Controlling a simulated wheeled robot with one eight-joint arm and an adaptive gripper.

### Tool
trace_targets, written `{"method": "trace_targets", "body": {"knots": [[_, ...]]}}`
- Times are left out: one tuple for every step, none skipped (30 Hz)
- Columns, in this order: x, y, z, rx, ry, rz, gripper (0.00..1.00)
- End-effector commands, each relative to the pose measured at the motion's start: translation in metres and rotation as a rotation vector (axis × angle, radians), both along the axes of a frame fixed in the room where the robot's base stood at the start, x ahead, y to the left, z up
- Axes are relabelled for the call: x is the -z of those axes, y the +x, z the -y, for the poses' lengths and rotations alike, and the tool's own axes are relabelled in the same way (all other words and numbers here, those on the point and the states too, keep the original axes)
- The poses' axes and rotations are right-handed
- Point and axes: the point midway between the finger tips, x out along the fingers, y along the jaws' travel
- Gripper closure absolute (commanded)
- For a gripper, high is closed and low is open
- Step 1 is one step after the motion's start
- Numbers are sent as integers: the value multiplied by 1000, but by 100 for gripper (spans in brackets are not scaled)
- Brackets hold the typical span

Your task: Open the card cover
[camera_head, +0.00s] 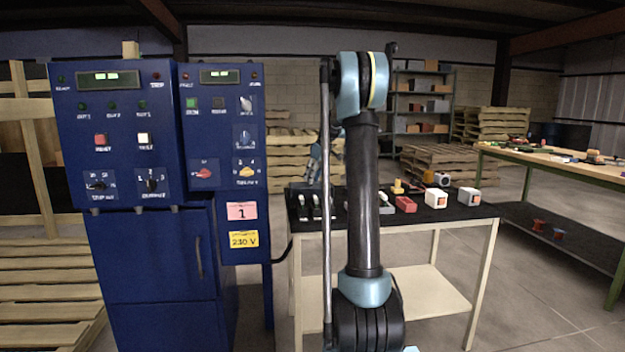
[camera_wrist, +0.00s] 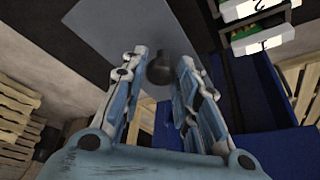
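In the wrist view, a flat grey panel (camera_wrist: 105,28) with a dark rounded knob (camera_wrist: 158,72) lies ahead of my gripper; it looks like the card cover. My gripper (camera_wrist: 162,65) has its two blue-and-white fingers apart, one on each side of the knob in the picture. Gaps show beside the knob, and I cannot tell whether it is between the fingertips or beyond them. In the head view my gripper (camera_head: 315,165) is partly hidden behind my arm, right of the blue cabinet (camera_head: 150,262). I cannot make out the cover there.
White-and-green parts, one marked 2 (camera_wrist: 262,42), are at the wrist view's upper right. A black-topped table (camera_head: 470,212) carries a red block (camera_head: 405,204) and white boxes (camera_head: 436,198). A workbench (camera_head: 560,165) stands right, with open floor between.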

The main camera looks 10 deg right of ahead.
Motion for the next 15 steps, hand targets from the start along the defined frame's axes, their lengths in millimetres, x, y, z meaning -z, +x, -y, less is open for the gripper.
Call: {"method": "trace_targets", "body": {"knots": [[0, 0, 0, 0, 0, 0, 55], [0, 0, 0, 0, 0, 0, 55], [0, 0, 0, 0, 0, 0, 55], [0, 0, 0, 0, 0, 0, 55], [0, 0, 0, 0, 0, 0, 55], [0, 0, 0, 0, 1, -1, 55], [0, 0, 0, 0, 1, -1, 55], [0, 0, 0, 0, 1, -1, 55], [0, 0, 0, 0, 1, -1, 55], [0, 0, 0, 0, 1, -1, 55], [-1, 0, 0, 0, 1, -1, 55], [-2, -1, 0, 0, 1, -1, 55], [-3, -1, 0, 0, 1, -1, 55], [-5, -2, 1, 0, 1, -1, 55], [-8, -2, 2, 0, 1, -1, 55]]}}
